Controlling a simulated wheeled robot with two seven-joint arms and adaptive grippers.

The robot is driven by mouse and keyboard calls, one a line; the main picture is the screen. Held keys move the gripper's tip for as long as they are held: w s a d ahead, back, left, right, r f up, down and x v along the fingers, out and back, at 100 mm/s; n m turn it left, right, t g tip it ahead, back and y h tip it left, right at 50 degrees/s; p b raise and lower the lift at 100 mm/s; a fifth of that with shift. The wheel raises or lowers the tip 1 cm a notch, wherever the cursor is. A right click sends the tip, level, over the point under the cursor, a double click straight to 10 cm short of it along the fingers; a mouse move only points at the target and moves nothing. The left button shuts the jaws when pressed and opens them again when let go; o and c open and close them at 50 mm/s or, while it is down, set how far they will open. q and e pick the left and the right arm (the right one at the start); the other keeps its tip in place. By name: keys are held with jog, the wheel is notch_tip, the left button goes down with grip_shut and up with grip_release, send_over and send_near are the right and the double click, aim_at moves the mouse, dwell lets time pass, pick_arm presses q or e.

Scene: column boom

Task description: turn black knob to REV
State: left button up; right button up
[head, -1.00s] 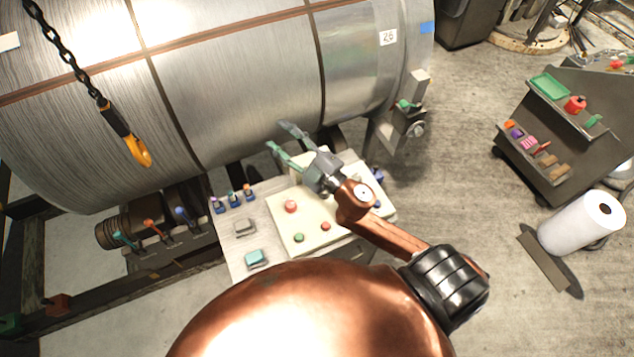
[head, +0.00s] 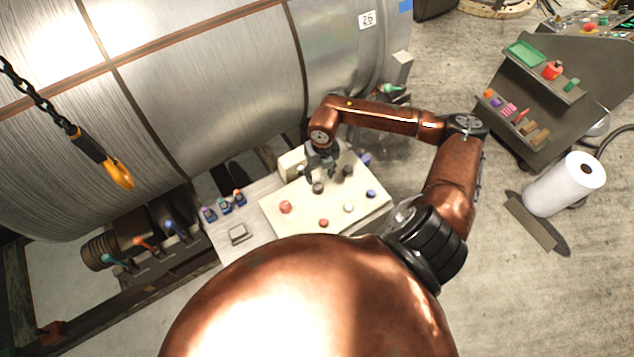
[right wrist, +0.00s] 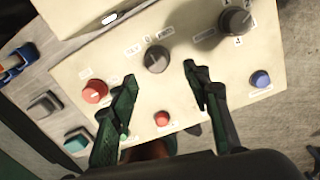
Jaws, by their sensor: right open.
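A dark round knob (right wrist: 157,58) with a light pointer line and small printed labels sits on the cream control panel (right wrist: 205,50); the labels are too blurred to read surely. It also shows in the head view (head: 318,188). A larger black knob (right wrist: 236,21) with printed marks stands to its right, also in the head view (head: 347,170). My right gripper (right wrist: 159,74) is open and empty. It points down at the panel in the head view (head: 321,181). Its fingertips appear either side of the smaller knob, apparently short of it. My left gripper is out of view.
A red button (right wrist: 94,91), a smaller red button (right wrist: 161,118) and a blue button (right wrist: 260,79) surround the knobs. A cream box (head: 291,160) stands at the panel's back edge. The big metal coil (head: 220,90) lies behind; a yellow hook (head: 118,174) hangs left.

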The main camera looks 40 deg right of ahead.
aim_at(318, 186)
jog(key=f, duration=0.2)
jog(key=f+p, duration=0.1)
jog(key=f, duration=0.3)
jog(key=shift+a+f, duration=0.35)
jog(key=shift+f, duration=0.05)
jog(key=shift+c, duration=0.3)
jog(key=c, duration=1.1)
